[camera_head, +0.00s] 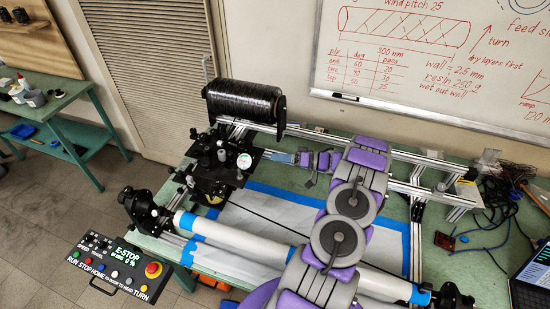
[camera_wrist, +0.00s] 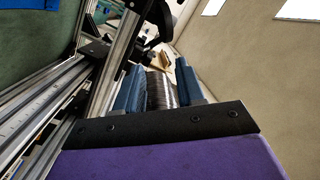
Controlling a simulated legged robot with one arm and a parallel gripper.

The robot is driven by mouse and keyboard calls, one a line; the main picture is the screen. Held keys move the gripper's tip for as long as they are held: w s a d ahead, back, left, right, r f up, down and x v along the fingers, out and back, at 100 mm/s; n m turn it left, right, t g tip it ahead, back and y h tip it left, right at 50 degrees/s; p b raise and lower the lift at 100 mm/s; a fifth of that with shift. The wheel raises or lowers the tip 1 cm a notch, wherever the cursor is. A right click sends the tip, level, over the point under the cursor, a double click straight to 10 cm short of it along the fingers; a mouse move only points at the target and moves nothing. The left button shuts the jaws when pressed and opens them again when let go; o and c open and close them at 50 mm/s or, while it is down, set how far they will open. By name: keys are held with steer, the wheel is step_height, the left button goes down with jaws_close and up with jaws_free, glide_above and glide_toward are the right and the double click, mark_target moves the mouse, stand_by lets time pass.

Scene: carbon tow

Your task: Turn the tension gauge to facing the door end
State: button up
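The tension gauge (camera_head: 244,161) is a small round dial with a white face and coloured marks. It sits on the right part of the black carriage (camera_head: 212,172), and its face shows toward the head camera. My gripper (camera_head: 281,157) is to the right of the gauge, with its blue fingers pointing left at it and a gap between. In the wrist view the two blue fingers (camera_wrist: 160,85) stand apart with nothing held. The dark wound spool shows behind the gap. I cannot make out the gauge in the wrist view. The door (camera_head: 150,65) is a ribbed shutter at the back left.
A black tow spool (camera_head: 243,101) stands above the carriage. A white mandrel (camera_head: 235,237) runs across the front, partly behind my arm. A control box with an E-stop (camera_head: 118,265) is at lower left. Aluminium rails (camera_head: 405,156) run along the back.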

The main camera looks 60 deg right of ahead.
steer(key=d+v, duration=0.1)
steer(key=v, duration=0.6)
steer(key=shift+d, duration=0.15)
stand_by(0.5)
steer(key=shift+p, duration=0.35)
steer(key=v, duration=1.2)
stand_by(0.5)
stand_by(0.5)
